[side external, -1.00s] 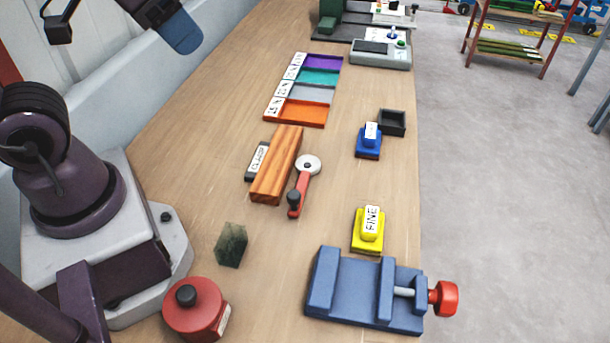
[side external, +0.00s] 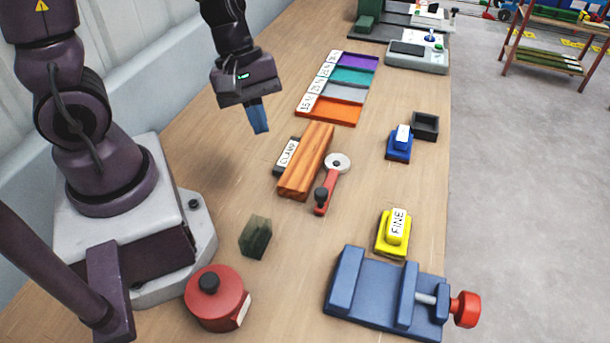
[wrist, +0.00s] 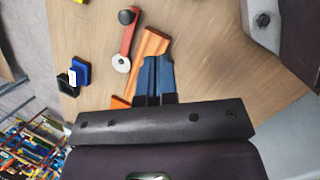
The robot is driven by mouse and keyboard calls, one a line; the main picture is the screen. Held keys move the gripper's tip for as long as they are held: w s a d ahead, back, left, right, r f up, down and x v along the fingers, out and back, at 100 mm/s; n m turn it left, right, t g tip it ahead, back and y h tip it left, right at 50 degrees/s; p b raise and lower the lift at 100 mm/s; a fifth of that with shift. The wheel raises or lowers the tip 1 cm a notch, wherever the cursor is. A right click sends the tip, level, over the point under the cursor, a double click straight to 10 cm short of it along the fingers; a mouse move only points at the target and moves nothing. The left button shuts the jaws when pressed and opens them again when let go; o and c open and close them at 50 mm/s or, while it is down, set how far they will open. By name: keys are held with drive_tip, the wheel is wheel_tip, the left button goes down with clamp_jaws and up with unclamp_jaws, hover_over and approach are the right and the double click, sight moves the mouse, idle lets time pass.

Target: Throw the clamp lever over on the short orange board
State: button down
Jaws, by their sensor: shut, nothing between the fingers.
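The short orange-brown striped board (side external: 306,164) lies on the wooden bench, with a label reading CLAMP (side external: 288,153) along its left side. The red clamp lever (side external: 329,190) lies along the board's right side, with a pale round pivot (side external: 338,162) at its far end and a black knob (side external: 321,195) at its near end. In the wrist view the lever (wrist: 129,40) and board (wrist: 152,45) show beyond the fingers. My gripper (side external: 260,130) has blue fingers, shut and empty, above the bench to the left of the board, apart from both. It also shows in the wrist view (wrist: 156,62).
Coloured trays (side external: 345,85) lie behind the board. A blue block (side external: 400,143), a black box (side external: 425,126) and a yellow FINE block (side external: 394,232) stand to the right. A blue vise (side external: 385,295), a red canister (side external: 217,298) and a dark green block (side external: 256,238) are nearer.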

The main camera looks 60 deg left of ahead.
drive_tip(key=f+n, duration=0.1)
drive_tip(key=n, duration=0.2)
drive_tip(key=w+a+f+n+t, duration=0.1)
drive_tip(key=n, duration=0.2)
drive_tip(key=w+a+f+n, duration=0.1)
drive_tip(key=n, duration=0.3)
drive_tip(key=shift+a+f+y, duration=0.1)
drive_tip(key=shift+a+y, duration=0.05)
drive_tip(key=shift+y, duration=0.25)
drive_tip(key=shift+f, duration=0.1)
drive_tip(key=x, duration=0.9)
drive_tip(key=shift+w+f, duration=0.1)
drive_tip(key=w+d, duration=0.2)
drive_tip(key=shift+d+f, duration=0.35)
drive_tip(key=shift+w+d, duration=0.3)
drive_tip(key=shift+d, duration=0.2)
